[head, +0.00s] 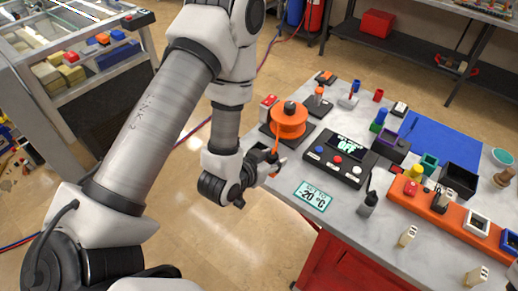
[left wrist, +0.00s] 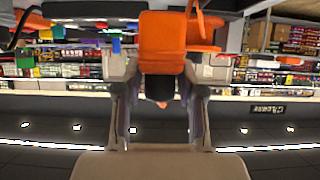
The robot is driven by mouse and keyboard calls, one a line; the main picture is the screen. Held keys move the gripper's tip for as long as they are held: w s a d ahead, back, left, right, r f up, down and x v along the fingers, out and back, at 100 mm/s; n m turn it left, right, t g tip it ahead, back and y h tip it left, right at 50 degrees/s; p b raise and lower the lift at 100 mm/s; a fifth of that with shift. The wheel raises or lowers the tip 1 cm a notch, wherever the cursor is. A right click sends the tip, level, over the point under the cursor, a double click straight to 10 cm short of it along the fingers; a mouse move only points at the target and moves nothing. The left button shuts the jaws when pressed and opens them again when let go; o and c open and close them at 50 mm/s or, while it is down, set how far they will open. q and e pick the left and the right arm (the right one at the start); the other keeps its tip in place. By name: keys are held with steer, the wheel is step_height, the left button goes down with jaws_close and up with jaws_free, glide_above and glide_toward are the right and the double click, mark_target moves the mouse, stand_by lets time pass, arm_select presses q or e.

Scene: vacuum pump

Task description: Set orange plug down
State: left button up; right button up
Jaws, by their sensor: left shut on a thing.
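The orange plug (left wrist: 165,45) sits between the two fingers of my left gripper (left wrist: 160,75) in the left wrist view, and the gripper is shut on it. In the head view my left gripper (head: 268,163) is at the table's left edge, just below the orange cord spool (head: 289,122). An orange cord (head: 276,142) runs down from the spool to the gripper. The plug is mostly hidden by the fingers in the head view. My right gripper is not clearly in view.
A black control box (head: 340,158) reading OFF stands right of the gripper. A card (head: 313,196) reading -20 °C lies in front of it. An orange rack (head: 430,212), a dark bottle (head: 368,203) and a blue mat (head: 440,142) are farther right. Bare tabletop shows near the front edge.

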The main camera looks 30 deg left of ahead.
arm_select(q)
steer(key=w+a+f+b, duration=0.1)
steer(key=b, duration=0.1)
steer(key=w+a+b, duration=0.1)
steer(key=b, duration=0.1)
steer(key=w+a+f+b, duration=0.1)
steer(key=w+b, duration=0.1)
steer(key=shift+w+a+f, duration=0.1)
steer(key=shift+a+f, duration=0.2)
steer(key=shift+a, duration=0.05)
steer(key=b, duration=0.4)
steer(key=shift+w+r, duration=0.15)
steer(key=a, duration=0.1)
steer(key=b, duration=0.1)
steer(key=w+a+b, duration=0.1)
steer(key=shift+a+r, duration=0.3)
steer(key=a+f, duration=0.1)
steer(key=w+a+f+p, duration=0.1)
steer(key=shift+w+a+f+p, duration=0.1)
steer(key=shift+w+f+p, duration=0.2)
steer(key=shift+f, duration=0.5)
steer(key=o, duration=1.2)
arm_select(e)
step_height(320, 180, down, 12)
steer(key=w, duration=0.1)
steer(key=shift+r, duration=0.15)
